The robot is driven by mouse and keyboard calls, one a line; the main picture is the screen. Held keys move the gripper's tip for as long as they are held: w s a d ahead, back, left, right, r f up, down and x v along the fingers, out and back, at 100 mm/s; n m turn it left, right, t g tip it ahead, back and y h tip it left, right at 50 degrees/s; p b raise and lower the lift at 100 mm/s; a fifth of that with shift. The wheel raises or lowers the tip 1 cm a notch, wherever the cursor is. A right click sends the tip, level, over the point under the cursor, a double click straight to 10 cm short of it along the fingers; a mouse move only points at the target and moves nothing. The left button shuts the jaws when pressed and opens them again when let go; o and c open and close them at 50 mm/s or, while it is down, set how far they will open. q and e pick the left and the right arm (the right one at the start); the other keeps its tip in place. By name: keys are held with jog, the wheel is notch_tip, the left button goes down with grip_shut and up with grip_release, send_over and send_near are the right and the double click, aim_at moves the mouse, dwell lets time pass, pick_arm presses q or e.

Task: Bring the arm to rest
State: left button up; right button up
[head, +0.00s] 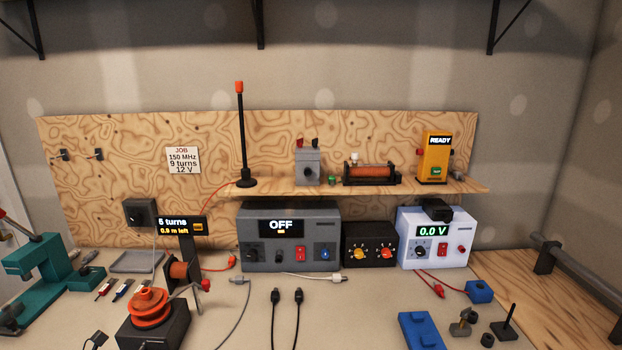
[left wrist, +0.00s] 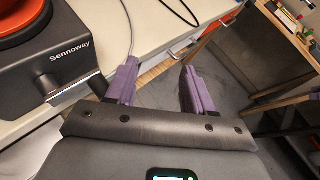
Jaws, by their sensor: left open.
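My left gripper (left wrist: 160,85) shows in the left wrist view with its two purple fingers spread apart. Nothing is between the fingers. It is beside the bench's front edge, with the grey floor behind it, to the right of a dark box marked "Sennoway" (left wrist: 68,55) with an orange round part on top. Neither of my arms nor grippers shows in the head view. My right gripper is not seen in either view.
The workbench (head: 340,320) holds a grey unit reading OFF (head: 290,237), a white supply reading 0.0 V (head: 434,238), a winder with an orange spool (head: 150,308), a teal press (head: 40,280) and a blue block (head: 420,330). Loose cables lie in front. Open floor (left wrist: 170,110) lies past the bench edge.

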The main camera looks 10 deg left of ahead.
pick_arm(q)
jog(key=s+d+f+n+h, duration=0.1)
jog(key=s+d+f, duration=0.25)
jog(key=d, duration=0.35)
jog(key=s+d+f+g+h, duration=0.1)
jog(key=s+d+f+h, duration=0.15)
jog(key=d+f, duration=0.35)
jog(key=s+d+f+n, duration=0.1)
jog(key=s+d+f, duration=0.2)
jog(key=d, duration=0.5)
jog(key=s+d+n+t+y, duration=0.1)
jog(key=s+d+n+y, duration=0.1)
jog(key=s+d+n, duration=0.35)
jog(key=s+d+n+t+y, duration=0.1)
jog(key=s+d+n+t, duration=0.1)
jog(key=d+n, duration=0.6)
jog(key=s+a+r+n+g+y, duration=0.2)
jog(key=s+a+n+g+y, duration=0.8)
jog(key=n, duration=1.4)
notch_tip(320, 180, up, 28)
jog(key=s+t+h+p, duration=0.1)
jog(key=s+p, duration=0.1)
jog(key=p, duration=2.6)
jog(key=shift+s+a+r+n+t, duration=0.15)
jog(key=shift+s+a+n+t, duration=0.15)
jog(key=shift+a+n+t, duration=0.1)
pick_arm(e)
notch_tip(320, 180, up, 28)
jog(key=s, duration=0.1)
